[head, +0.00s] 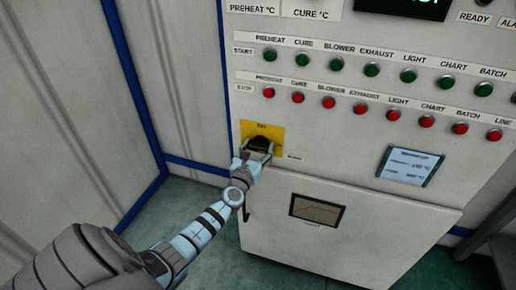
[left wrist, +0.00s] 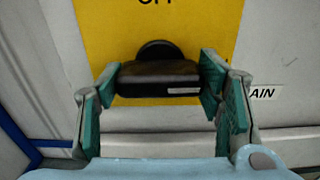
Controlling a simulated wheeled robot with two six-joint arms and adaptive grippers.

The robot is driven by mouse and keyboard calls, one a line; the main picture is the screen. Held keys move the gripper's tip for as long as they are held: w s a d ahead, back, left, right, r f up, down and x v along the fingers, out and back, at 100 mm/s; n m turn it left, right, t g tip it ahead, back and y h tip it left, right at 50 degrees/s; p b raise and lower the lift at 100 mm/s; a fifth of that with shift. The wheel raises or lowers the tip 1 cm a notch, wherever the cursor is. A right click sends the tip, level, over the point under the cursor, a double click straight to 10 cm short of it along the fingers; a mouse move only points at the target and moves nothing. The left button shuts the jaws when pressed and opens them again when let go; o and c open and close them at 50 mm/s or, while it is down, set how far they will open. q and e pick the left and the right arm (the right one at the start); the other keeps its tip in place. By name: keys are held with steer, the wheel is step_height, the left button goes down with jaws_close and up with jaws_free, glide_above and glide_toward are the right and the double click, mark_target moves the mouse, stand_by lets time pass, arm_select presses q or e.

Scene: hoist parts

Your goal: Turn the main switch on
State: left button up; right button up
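The main switch is a black rotary handle (head: 261,143) on a yellow plate (head: 276,132), low on the left of the panel. In the left wrist view the handle (left wrist: 158,78) lies level, with a rounded black knob part behind it. Cut-off lettering that looks like "OFF" stands above it on the yellow plate (left wrist: 215,25). My left gripper (head: 258,151) is at the switch, its fingers spread with one at each end of the handle. In the left wrist view the fingertips (left wrist: 160,80) are very close to the handle; firm contact cannot be told. My right gripper is out of view.
Above the switch are rows of green buttons (head: 337,63) and red buttons (head: 329,102). A small display (head: 408,166) is to the right. A cabinet door (head: 350,240) with a gauge window (head: 317,209) projects below the switch. A blue-framed wall (head: 135,90) stands left.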

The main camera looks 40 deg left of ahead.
arm_select(q)
steer(key=o, duration=0.4)
steer(key=shift+c, duration=0.2)
steer(key=v, duration=1.2)
